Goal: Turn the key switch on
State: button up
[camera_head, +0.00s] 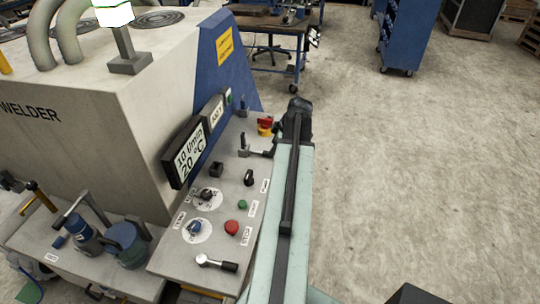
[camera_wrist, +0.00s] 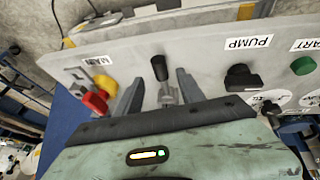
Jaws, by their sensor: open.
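In the wrist view, my gripper (camera_wrist: 159,78) is open, with its two grey fingers apart. Between the fingers is a small part with a black head (camera_wrist: 159,67) on a grey stem, which looks like the key switch. No label for it is readable. The fingers flank it, and I see no clear grip on it. In the head view, my teal arm reaches along the right edge of the grey control panel (camera_head: 226,182).
A red and yellow main switch (camera_wrist: 95,99) is close to the left finger. To the right are the black pump knob (camera_wrist: 241,77) and green start button (camera_wrist: 303,66). A red button (camera_head: 232,227) and a black-handled lever (camera_head: 216,263) are nearer me. Open floor lies to the right.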

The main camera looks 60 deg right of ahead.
aim_at(257, 152)
jog(key=b+x, duration=0.3)
jog(key=x, duration=0.2)
jog(key=shift+f+b, duration=0.3)
jog(key=shift+b, duration=0.1)
jog(key=shift+r, duration=0.15)
grip_shut()
dwell(0.7)
